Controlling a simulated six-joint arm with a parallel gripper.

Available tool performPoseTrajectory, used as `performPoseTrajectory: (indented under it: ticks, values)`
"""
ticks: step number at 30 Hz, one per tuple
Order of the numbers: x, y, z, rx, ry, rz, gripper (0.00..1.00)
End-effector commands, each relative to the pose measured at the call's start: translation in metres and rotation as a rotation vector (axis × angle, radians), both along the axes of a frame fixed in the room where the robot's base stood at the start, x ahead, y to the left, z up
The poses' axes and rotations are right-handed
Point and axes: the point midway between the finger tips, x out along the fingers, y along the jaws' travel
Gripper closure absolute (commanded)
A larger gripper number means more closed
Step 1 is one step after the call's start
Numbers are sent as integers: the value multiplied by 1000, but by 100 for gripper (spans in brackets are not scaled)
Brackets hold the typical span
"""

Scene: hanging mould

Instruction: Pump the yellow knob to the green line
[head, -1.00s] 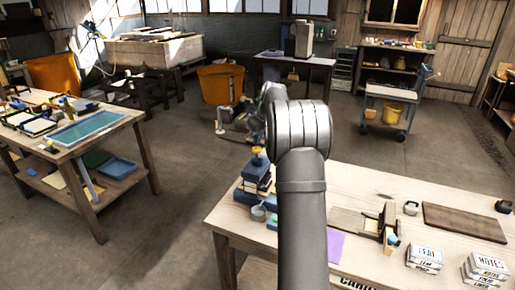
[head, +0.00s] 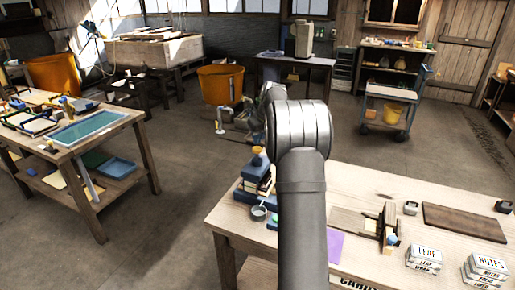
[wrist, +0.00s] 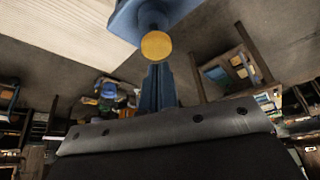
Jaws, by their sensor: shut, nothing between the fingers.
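The yellow knob (wrist: 156,45) shows as a round yellow disc at the top middle of the wrist view, against a blue body (wrist: 128,20). In the head view the yellow knob (head: 258,151) is small, above the blue stack at the near table's left end. My gripper (wrist: 157,68) is shut and empty; its bluish fingers point toward the knob and end just below it in the picture. I cannot tell whether they touch it. In the head view my arm hides most of the gripper. I cannot make out the green line in either view.
The near wooden table (head: 300,222) carries a small cup (head: 258,213), a purple sheet (head: 335,245), a brown board (head: 464,222) and white boxes (head: 424,258). Another work table (head: 105,130) stands at the left. Open floor lies between the two tables.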

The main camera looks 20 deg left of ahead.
Motion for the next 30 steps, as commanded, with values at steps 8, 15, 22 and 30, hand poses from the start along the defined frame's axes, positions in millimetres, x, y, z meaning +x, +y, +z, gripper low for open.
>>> performPoseTrajectory:
  ticks: [8,15,22,30]
  values:
    - [0,0,0,0,0,0,100]
    - [0,0,-1,0,0,0,100]
    - [0,0,-9,-1,2,0,100]
    - [0,0,-18,-1,0,0,100]
